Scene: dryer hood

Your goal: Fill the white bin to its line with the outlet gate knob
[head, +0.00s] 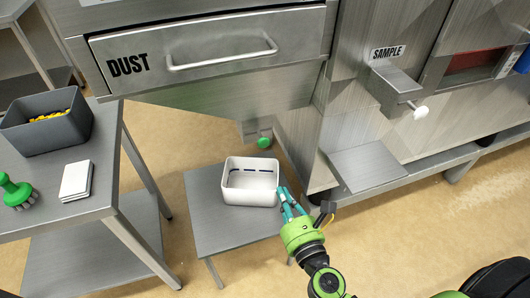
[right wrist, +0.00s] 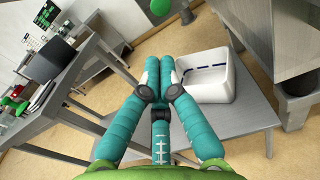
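The white bin (head: 250,199) stands on a low grey stand, upright, with a dark dashed line on its inner wall; I see no contents in it. It also shows in the right wrist view (right wrist: 222,92). The green outlet gate knob (head: 264,142) hangs under the dust hopper, behind the bin; a green knob also shows at the top of the right wrist view (right wrist: 163,7). My right gripper (head: 287,201) is beside the bin's right side in the head view. Its teal fingers (right wrist: 159,66) are together, with nothing seen between them. My left gripper is not in view.
The DUST drawer (head: 220,62) is above the bin. A table at left holds a dark grey box (head: 47,121) with yellow pieces, white cards (head: 76,181) and a green-handled tool (head: 15,190). The SAMPLE outlet (head: 395,85) with a white knob (head: 421,113) is at right. Floor in front is clear.

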